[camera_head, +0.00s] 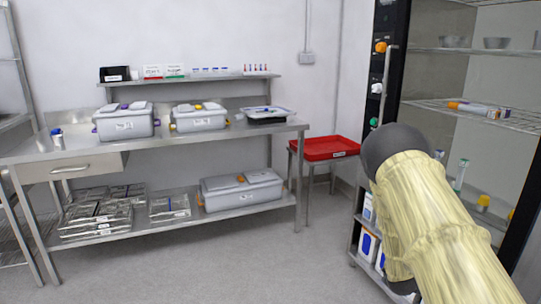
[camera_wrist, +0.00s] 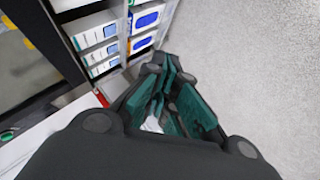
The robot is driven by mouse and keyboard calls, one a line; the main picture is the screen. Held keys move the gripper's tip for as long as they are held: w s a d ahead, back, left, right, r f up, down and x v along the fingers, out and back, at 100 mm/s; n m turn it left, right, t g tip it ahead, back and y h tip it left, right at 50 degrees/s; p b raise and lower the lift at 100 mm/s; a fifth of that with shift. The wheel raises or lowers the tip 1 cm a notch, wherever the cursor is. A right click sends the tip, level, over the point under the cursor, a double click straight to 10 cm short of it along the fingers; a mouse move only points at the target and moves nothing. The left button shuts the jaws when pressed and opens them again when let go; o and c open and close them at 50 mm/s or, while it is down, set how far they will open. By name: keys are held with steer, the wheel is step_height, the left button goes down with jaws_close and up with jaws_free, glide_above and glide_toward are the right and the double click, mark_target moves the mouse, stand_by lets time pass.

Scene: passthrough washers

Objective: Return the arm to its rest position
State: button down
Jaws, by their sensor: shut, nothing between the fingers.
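My arm, in a pale yellow sleeve with a dark rounded joint, reaches up from the lower right in the head view, in front of the shelf cabinet. My gripper (camera_wrist: 168,98) shows in the wrist view, with dark links and green finger pads. Its fingers are shut with nothing held between them. Behind it are shelves with boxes at the upper left and bare grey floor at the right. In the head view my gripper cannot be made out.
A steel table (camera_head: 200,149) with lidded grey bins stands at the left. A red tray (camera_head: 325,149) sits on a small stand beside it. The open cabinet (camera_head: 393,80) with wire shelves is close to my arm at the right. The middle floor (camera_head: 240,262) is clear.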

steer(key=s+a+f+m+g+y, duration=0.15)
steer(key=s+a+f, duration=0.25)
steer(key=s+f, duration=0.45)
steer(key=s+a+f+m+g, duration=0.1)
steer(key=s+a+f+g, duration=0.3)
steer(key=s, duration=0.7)
steer(key=s+a+f+m+g+y, duration=0.1)
steer(key=s+a+f+m, duration=0.2)
steer(key=s, duration=0.8)
steer(key=s+a+f, duration=0.2)
steer(key=s+a, duration=0.3)
steer(key=s, duration=0.6)
steer(key=s+a+r+m+g+y, duration=0.1)
steer(key=s+a, duration=0.2)
steer(key=s, duration=0.4)
steer(key=s+a+r+m+g, duration=0.1)
steer(key=s+a+g, duration=0.1)
steer(key=s, duration=0.4)
step_height(320, 180, up, 14)
steer(key=p, duration=1.5)
steer(key=shift+r, duration=0.25)
steer(key=c, duration=2.2)
jaws_free()
steer(key=shift+w+t, duration=0.1)
steer(key=shift+t, duration=0.15)
